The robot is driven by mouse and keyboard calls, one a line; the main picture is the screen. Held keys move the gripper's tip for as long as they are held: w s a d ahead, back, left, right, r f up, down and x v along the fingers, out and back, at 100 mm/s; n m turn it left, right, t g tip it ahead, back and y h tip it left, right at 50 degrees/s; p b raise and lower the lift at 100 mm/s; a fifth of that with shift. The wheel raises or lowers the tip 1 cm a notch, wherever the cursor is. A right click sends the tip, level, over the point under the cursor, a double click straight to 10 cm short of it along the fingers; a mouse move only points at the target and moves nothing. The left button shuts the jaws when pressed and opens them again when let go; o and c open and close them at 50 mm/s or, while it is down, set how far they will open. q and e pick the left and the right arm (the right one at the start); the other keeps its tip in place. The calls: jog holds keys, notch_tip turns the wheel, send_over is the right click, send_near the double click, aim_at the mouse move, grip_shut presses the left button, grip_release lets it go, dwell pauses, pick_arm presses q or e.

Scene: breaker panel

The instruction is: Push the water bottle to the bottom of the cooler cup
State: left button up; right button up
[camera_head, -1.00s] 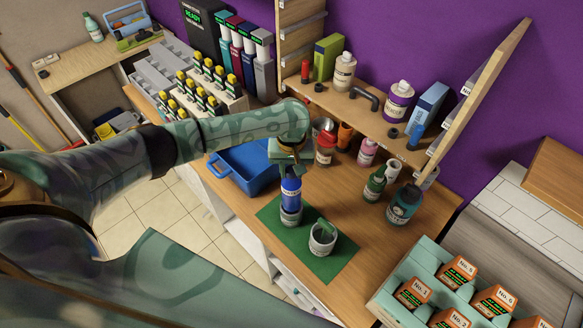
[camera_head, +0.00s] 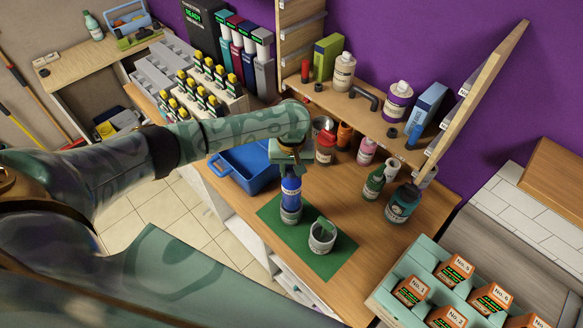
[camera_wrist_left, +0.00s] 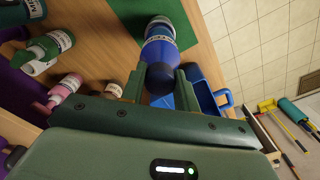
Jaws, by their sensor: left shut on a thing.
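The blue water bottle (camera_head: 291,188) stands upright, its lower end inside a grey cooler cup (camera_head: 290,215) on the green mat (camera_head: 268,212). Its label and upper part show above the rim; how deep its base sits is hidden. My left gripper (camera_head: 288,172) is over the bottle's top, pointing down. In the left wrist view, the two fingers (camera_wrist_left: 161,86) are shut on the bottle's dark upper end, with the blue body (camera_wrist_left: 160,48) and the grey cup (camera_wrist_left: 160,27) beyond. My right gripper is not in view.
A second grey cup (camera_head: 322,237) with something green in it stands close by on the mat. A blue tray (camera_head: 232,180) lies to the left. Several bottles, including a teal one (camera_head: 402,204), stand to the right and behind, below a shelf.

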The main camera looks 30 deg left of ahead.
aim_at(291, 188)
pick_arm(q)
jog(key=shift+f+b, duration=0.95)
jog(key=shift+f, duration=1.5)
jog(key=shift+f+b, duration=1.15)
jog(key=shift+f, duration=1.15)
jog(key=o, duration=1.1)
jog(key=shift+r, duration=0.1)
notch_tip(291, 188, up, 15)
jog(key=p, duration=0.4)
jog(key=shift+r, duration=0.6)
